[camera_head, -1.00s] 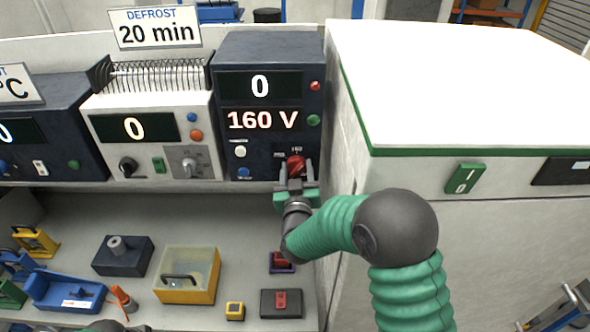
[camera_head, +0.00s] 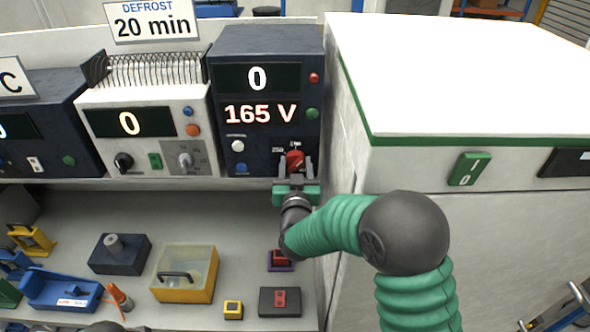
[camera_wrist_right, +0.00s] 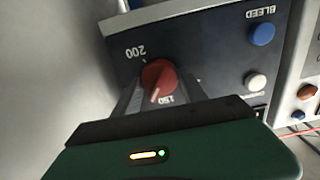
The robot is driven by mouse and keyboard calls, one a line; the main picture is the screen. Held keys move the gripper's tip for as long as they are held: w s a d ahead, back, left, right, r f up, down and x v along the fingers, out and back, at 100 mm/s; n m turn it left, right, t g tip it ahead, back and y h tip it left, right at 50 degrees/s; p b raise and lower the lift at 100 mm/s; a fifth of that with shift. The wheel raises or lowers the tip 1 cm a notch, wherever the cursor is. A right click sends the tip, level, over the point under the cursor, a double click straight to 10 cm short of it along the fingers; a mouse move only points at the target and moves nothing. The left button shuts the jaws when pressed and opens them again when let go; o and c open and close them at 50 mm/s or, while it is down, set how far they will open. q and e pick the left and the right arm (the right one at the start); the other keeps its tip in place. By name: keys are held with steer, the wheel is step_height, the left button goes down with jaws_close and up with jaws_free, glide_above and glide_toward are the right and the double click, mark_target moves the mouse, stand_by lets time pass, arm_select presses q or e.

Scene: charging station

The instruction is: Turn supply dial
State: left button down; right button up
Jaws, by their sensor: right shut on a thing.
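The supply dial is a red knob (camera_head: 295,160) low on the front of the dark supply box (camera_head: 230,160). The box's displays read 0 and 165 V. My right gripper (camera_head: 296,167) is at the knob, its two fingers on either side of it. In the right wrist view the red knob (camera_wrist_right: 159,77) sits between the fingers, with a white pointer line and the scale marks 200 and 150 near it. My gripper is shut on the knob. My left gripper cannot be seen in the head view; only a dark rounded part shows at the bottom edge.
A white cabinet (camera_head: 450,90) with a green switch stands close to the right of my right arm. A white device (camera_head: 140,160) stands left of the supply box. The shelf below holds a yellow box (camera_head: 186,290), a dark block (camera_head: 119,258) and several small items.

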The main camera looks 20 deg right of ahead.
steer(key=m+b, duration=0.2)
steer(key=shift+f+m+b, duration=0.1)
steer(key=shift+m+b, duration=0.2)
steer(key=shift+b, duration=0.1)
steer(key=shift+m+b, duration=0.65)
steer(key=shift+m, duration=0.05)
steer(key=shift+r, duration=0.2)
steer(key=o, duration=1.4)
steer(key=shift+c, duration=0.2)
steer(key=shift+f, duration=0.1)
